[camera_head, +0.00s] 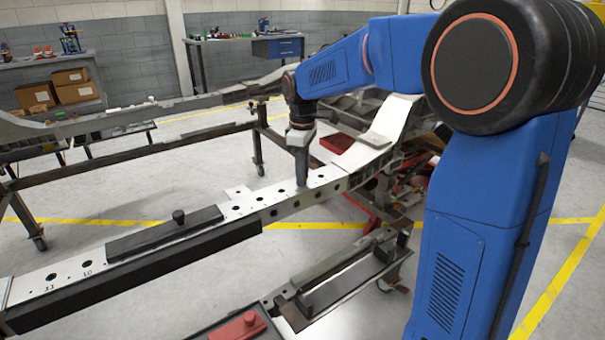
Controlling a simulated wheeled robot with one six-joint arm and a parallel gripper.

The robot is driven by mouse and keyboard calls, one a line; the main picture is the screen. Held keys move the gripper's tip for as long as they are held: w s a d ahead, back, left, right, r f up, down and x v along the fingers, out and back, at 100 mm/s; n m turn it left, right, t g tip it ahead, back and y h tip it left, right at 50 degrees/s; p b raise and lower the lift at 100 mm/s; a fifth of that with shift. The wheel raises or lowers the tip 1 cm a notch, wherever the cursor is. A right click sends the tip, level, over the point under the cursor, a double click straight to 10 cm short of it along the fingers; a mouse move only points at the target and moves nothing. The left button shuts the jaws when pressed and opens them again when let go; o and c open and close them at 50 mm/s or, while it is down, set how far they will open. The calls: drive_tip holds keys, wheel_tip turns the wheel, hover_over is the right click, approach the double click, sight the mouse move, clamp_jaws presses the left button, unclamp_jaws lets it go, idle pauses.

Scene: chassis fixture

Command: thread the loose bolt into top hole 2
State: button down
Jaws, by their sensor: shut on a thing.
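The long chassis rail (333,173) runs from lower left to the middle, with a pale top face that has a row of dark holes. My gripper (302,182) points straight down at the rail's top face, near its right part, with its tip at or just above the surface. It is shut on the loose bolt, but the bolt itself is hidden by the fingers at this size. Top hole 2 cannot be told apart here; the hole numbers near the gripper are too small to read, and the gripper covers part of the top face.
A second rail piece (340,285) and a red part (238,327) are in front. Shelves with cardboard boxes (70,78) stand behind. Open floor lies behind the rail.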

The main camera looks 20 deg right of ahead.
drive_tip(key=shift+s+f, duration=0.1)
drive_tip(key=shift+f, duration=0.1)
drive_tip(key=m, duration=0.4)
drive_tip(key=shift+f, duration=0.1)
drive_tip(key=m, duration=0.8)
drive_tip(key=shift+s+f, duration=0.1)
drive_tip(key=m, duration=0.3)
drive_tip(key=shift+a, duration=0.1)
